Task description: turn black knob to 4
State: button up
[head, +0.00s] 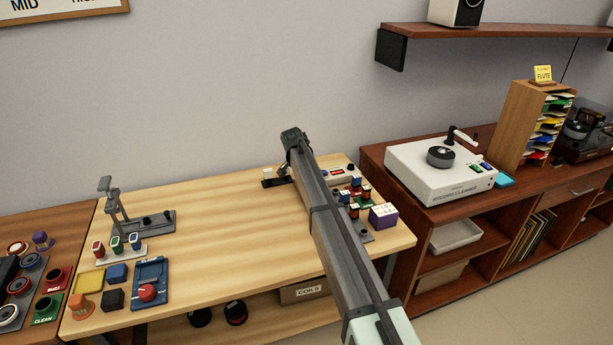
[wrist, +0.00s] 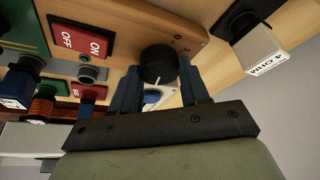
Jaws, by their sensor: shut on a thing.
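The black knob (wrist: 157,63) stands on a wooden-faced panel (wrist: 120,18) in the wrist view. My gripper (wrist: 160,80) is shut on the knob, with one finger on either side of it. Small marks show on the panel beside the knob, too small to read, so I cannot tell its setting. In the head view my arm crosses the workbench and hides the knob and fingertips. Part of the panel (head: 342,174) shows there just right of the arm.
A red ON/OFF switch (wrist: 80,38) sits beside the knob. Several small parts and a purple box (head: 383,216) stand right of my arm. The middle of the workbench (head: 235,215) is clear.

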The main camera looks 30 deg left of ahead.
dwell(0.4)
jog(key=o, duration=1.1)
jog(key=shift+c, duration=0.2)
jog(key=v, duration=1.3)
jog(key=shift+r, duration=0.4)
